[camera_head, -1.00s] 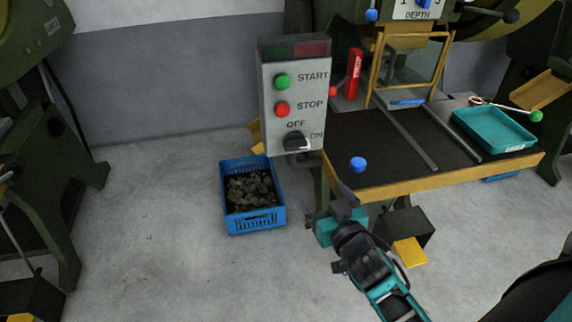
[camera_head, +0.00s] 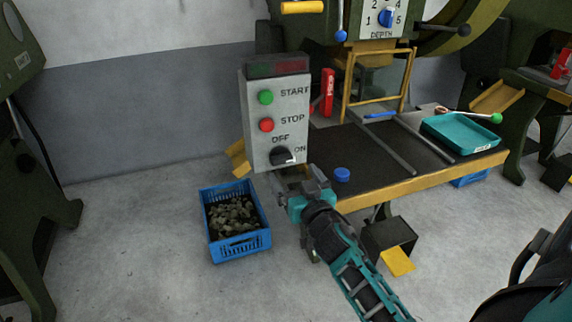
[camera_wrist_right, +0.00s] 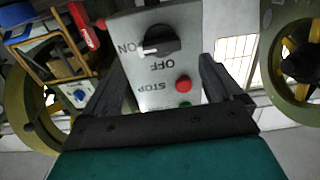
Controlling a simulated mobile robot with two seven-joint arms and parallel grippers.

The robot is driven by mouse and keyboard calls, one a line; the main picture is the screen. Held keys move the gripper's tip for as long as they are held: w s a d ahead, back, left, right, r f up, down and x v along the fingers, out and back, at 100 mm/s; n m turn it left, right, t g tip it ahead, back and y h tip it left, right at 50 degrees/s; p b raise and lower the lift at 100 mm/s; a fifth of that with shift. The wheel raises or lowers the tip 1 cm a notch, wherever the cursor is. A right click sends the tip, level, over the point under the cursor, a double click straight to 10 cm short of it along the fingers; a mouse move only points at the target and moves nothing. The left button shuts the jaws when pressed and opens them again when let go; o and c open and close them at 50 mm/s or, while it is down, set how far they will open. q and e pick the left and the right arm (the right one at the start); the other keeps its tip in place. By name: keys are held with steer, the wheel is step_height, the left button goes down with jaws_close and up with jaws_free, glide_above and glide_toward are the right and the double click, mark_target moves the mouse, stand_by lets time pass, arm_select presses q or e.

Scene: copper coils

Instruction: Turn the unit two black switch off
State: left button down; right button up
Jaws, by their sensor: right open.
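The black rotary switch (camera_head: 281,156) is at the bottom of a grey control box (camera_head: 262,110), below the green START and red STOP buttons. Its white mark points toward ON. In the right wrist view the switch (camera_wrist_right: 161,41) appears upside down, with its white mark toward ON. My right gripper (camera_head: 298,182) is just below and in front of the box's lower edge. In the wrist view its open fingers (camera_wrist_right: 160,80) stand on either side of the box face, with nothing between them held. My left gripper is not in view.
A blue crate (camera_head: 237,247) of dark scrap stands on the floor below the box. A press table (camera_head: 430,182) with a teal tray (camera_head: 462,133) and a blue knob (camera_head: 342,174) is to the right. Open floor lies to the left.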

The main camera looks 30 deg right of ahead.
mark_target(284, 161)
steer(key=x, duration=0.6)
steer(key=c, duration=1)
